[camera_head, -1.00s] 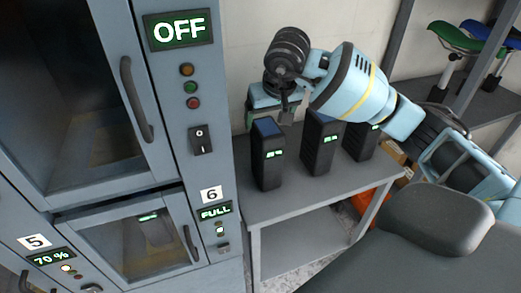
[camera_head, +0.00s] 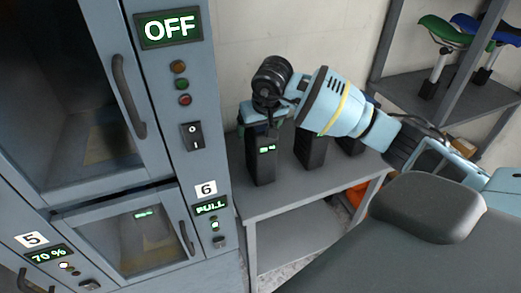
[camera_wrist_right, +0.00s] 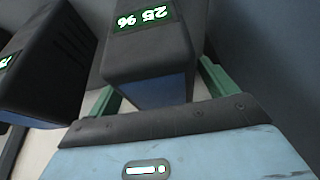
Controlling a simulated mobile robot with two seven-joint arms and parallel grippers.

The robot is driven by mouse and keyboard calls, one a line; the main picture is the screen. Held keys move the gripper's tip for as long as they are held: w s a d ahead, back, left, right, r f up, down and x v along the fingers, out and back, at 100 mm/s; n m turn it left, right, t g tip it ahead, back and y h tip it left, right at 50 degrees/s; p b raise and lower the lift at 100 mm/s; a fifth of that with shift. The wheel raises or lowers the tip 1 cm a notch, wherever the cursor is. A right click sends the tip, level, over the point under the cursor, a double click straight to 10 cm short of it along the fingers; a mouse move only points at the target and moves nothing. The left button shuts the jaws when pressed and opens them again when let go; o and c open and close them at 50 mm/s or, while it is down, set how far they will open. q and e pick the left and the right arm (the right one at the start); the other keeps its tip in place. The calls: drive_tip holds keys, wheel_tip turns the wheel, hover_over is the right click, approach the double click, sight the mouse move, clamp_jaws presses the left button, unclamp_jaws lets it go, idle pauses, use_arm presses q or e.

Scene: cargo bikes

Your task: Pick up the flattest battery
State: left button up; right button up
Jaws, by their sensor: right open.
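Three black batteries stand upright in a row on the grey table (camera_head: 275,199): the left battery (camera_head: 261,165), the middle battery (camera_head: 311,148) and the right battery (camera_head: 351,142). My right gripper (camera_head: 262,122) is at the top of the left battery. In the right wrist view, a battery (camera_wrist_right: 150,60) reading 25 % is between the open green fingers (camera_wrist_right: 160,90), one on each side. Another battery (camera_wrist_right: 45,65) stands beside it, its reading cut off. My right arm hides parts of the middle and right batteries. My left gripper is not in view.
A charging cabinet (camera_head: 200,150) stands close on the left, with slot 6 reading FULL and slot 5 reading 70 %. A wall is behind the table. A shelf (camera_head: 410,85) with bike saddles is at the back right. A large grey seat-like shape (camera_head: 420,205) fills the lower right.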

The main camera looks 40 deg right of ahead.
drive_tip(key=shift+f, duration=0.2)
idle(0.6)
clamp_jaws()
drive_tip(key=shift+w+r, duration=0.1)
drive_tip(key=shift+r, duration=0.1)
idle(0.6)
